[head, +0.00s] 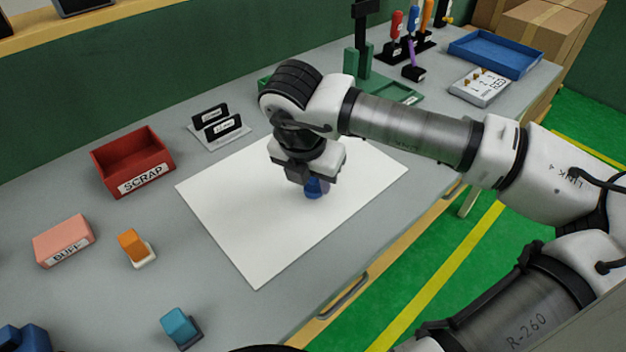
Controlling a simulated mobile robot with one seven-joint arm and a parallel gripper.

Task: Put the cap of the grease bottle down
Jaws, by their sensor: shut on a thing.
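My gripper (306,178) points down over the white sheet (250,235) on the grey bench. It is shut on a small blue thing (314,190), which I take to be the cap of the grease bottle. The gripper's fingers and wrist hide most of this blue thing. It is at or just above the sheet; I cannot tell whether it touches. I cannot make out a separate grease bottle.
A red SCRAP bin (133,165), a pink BUFF block (64,240), an orange block (132,243) and a teal block (179,325) stand left. A green stand (363,65), tool rack (405,48) and blue tray (496,53) are behind. The sheet's front left is clear.

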